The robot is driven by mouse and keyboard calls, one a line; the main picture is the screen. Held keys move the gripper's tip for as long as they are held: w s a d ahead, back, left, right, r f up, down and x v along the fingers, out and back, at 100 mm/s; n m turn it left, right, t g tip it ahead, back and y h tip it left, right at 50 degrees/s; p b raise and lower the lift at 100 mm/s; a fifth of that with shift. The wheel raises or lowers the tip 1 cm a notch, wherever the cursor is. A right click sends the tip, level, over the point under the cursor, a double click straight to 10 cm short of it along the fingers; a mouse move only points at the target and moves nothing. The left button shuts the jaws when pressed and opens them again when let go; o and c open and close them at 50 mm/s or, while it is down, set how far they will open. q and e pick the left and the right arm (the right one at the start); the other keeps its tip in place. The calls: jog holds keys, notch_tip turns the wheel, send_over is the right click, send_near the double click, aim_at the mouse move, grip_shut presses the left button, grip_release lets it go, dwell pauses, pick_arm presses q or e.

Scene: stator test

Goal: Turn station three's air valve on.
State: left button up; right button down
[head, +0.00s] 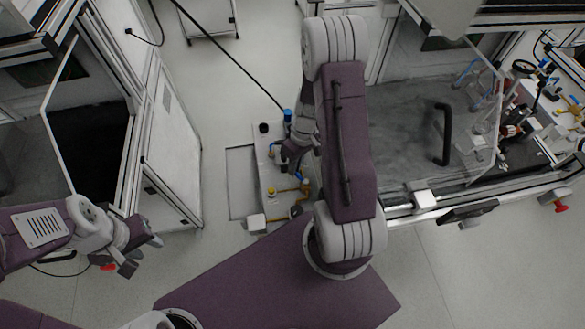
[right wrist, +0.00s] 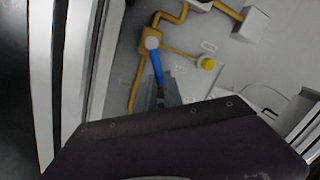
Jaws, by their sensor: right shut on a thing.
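The air valve's blue lever (right wrist: 157,68) shows in the right wrist view, running from a round pale hub on a yellow pipe (right wrist: 137,85) down to my right gripper (right wrist: 165,98). The lever lies at a slant to that pipe. My right gripper is shut on the lever's free end; the dark palm hides part of the fingers. In the head view the right gripper (head: 290,155) is over the pale valve panel (head: 262,165), and my arm covers the panel's right side. My left gripper (head: 142,256) is open and empty at the lower left, away from the panel.
A yellow knob (right wrist: 207,63) and a white box (right wrist: 250,24) sit on the panel near the lever. A white cabinet (head: 172,150) stands left of the panel. A glass-doored machine (head: 410,140) is on the right. Floor between cabinet and panel is clear.

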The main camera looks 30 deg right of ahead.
jog(key=d+m, duration=0.1)
jog(key=m+b, duration=0.1)
jog(key=m, duration=0.1)
jog(key=shift+d+m+t, duration=0.3)
jog(key=shift+d, duration=0.05)
jog(key=shift+s+d+m+t+b, duration=0.1)
jog(key=shift+d+m+t+b, duration=0.2)
jog(key=shift+m, duration=0.45)
jog(key=shift+s+d+m+b, duration=0.1)
jog(key=shift+d+m, duration=0.3)
jog(key=shift+m, duration=0.35)
jog(key=c, duration=1.5)
grip_release()
jog(key=shift+s, duration=0.1)
